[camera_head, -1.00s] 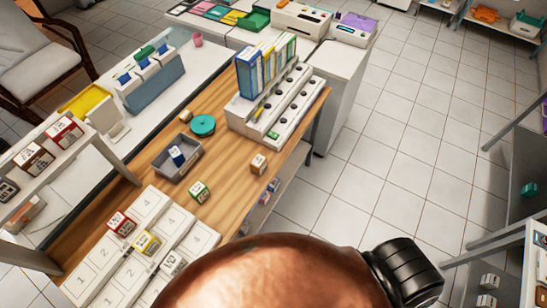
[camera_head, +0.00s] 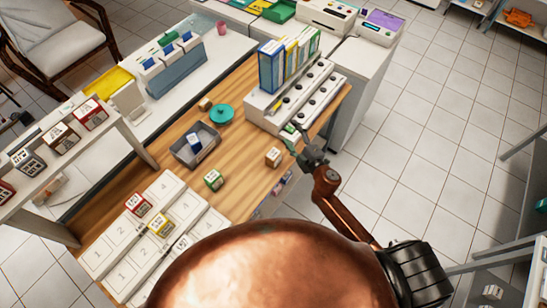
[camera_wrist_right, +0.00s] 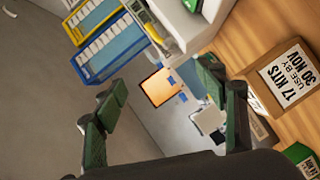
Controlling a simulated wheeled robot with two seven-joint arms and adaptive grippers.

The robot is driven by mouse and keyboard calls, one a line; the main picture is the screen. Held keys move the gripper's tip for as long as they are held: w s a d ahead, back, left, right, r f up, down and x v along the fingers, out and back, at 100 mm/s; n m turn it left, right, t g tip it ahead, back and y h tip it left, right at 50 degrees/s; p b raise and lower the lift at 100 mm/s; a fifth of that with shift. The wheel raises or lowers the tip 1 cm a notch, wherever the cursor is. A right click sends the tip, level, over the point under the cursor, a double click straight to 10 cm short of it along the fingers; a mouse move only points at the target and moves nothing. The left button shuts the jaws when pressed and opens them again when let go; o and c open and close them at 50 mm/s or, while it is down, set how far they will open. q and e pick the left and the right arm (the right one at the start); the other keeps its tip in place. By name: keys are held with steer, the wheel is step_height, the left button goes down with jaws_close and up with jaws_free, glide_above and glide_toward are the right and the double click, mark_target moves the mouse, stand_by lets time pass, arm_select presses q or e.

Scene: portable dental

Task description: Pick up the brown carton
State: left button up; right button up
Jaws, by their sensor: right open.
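A small brown carton (camera_head: 273,157) with a white label stands on the wooden table near its right edge. It shows at the right of the right wrist view (camera_wrist_right: 287,82), where the label reads "17 KITS USE BY 30 NOV". My right gripper (camera_head: 292,141) is open and empty, just right of and behind the carton in the head view, by the table edge. In the right wrist view the open green fingers (camera_wrist_right: 163,80) have the carton outside them, to the right. My left gripper is not in view.
A white rack (camera_head: 262,108) with upright boxes stands close behind the right gripper. A green carton (camera_head: 213,180), a grey tray (camera_head: 183,155) and a teal round lid (camera_head: 222,114) share the table. Numbered white panels (camera_head: 165,185) hold cartons. Open floor lies right of the table.

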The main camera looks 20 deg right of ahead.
steer(key=w+a+r+n+y, duration=0.1)
steer(key=a+r+n+y, duration=0.4)
steer(key=a+r+n, duration=0.25)
steer(key=s+a+n+g+y, duration=0.4)
steer(key=a+n+g, duration=0.3)
steer(key=a+n, duration=0.45)
steer(key=n+g+h, duration=0.6)
steer(key=n+h, duration=0.3)
glide_toward(277, 155)
steer(key=x, duration=0.4)
steer(key=p+x, duration=0.1)
steer(key=shift+a+f, duration=0.3)
steer(key=shift+a, duration=0.2)
steer(key=shift+w+d+f+t, duration=0.15)
steer(key=shift+d+f+t, duration=0.05)
steer(key=shift+d+t, duration=0.1)
steer(key=shift+x, duration=0.9)
steer(key=p+x, duration=0.1)
steer(key=x, duration=0.4)
steer(key=shift+w+a+f, duration=0.1)
steer(key=shift+a+f, duration=0.05)
steer(key=shift+f, duration=0.15)
steer(key=shift+c, duration=0.4)
